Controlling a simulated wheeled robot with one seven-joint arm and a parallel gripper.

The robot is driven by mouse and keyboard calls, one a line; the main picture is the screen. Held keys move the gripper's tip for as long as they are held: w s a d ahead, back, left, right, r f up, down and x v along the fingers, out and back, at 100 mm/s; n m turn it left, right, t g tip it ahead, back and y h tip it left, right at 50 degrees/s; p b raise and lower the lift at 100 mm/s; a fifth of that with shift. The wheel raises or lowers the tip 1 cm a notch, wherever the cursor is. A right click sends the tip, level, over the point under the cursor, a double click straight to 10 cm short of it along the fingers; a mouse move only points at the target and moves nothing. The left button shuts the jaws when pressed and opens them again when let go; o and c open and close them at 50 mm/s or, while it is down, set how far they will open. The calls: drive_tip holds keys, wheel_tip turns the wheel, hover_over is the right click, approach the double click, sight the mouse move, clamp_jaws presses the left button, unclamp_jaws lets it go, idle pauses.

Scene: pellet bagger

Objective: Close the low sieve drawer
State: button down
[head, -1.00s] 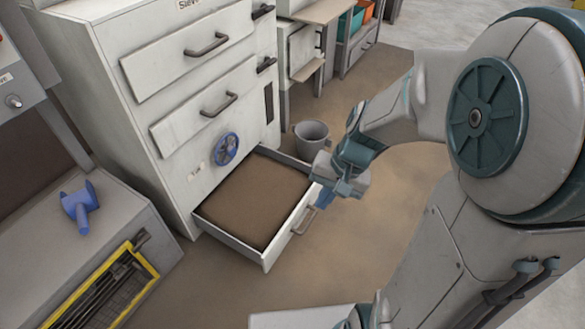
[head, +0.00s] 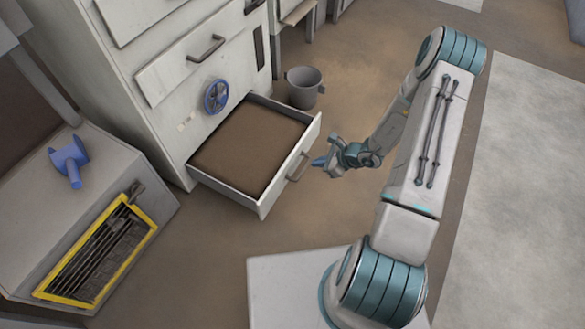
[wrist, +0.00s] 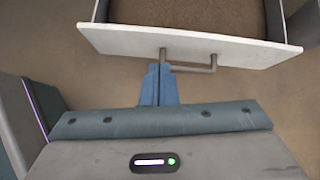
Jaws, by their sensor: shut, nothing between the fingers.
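The low sieve drawer (head: 290,178) is pulled out at the bottom of the white cabinet, with a brown fill inside. Its grey bar handle (head: 299,167) is on the front panel. My gripper (head: 318,162) is just in front of the drawer front, close to the handle. In the wrist view the blue fingers (wrist: 158,80) are together and empty, with their tips near the left end of the handle (wrist: 190,68). I cannot tell whether they touch it. The drawer front (wrist: 190,45) spans the top of that view.
A grey bucket (head: 304,88) stands on the floor beside the drawer's far side. A blue handwheel (head: 216,96) sits on the cabinet above the drawer. A low grey unit with a yellow-framed grate (head: 98,252) is at the left. The floor in front of the drawer is clear.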

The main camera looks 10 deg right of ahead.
wheel_tip(320, 180, down, 3)
drive_tip(key=m, duration=0.2)
drive_tip(key=b, duration=0.5)
approach(286, 169)
drive_tip(key=shift+h, duration=0.3)
drive_tip(key=x, duration=0.4)
drive_tip(key=shift+s+a+f, duration=0.25)
drive_tip(key=shift+a+f, duration=0.05)
drive_tip(key=shift+f, duration=0.05)
drive_tip(key=shift+w+a+r, duration=0.15)
drive_tip(key=shift+w+a, duration=0.2)
drive_tip(key=shift+a, duration=0.15)
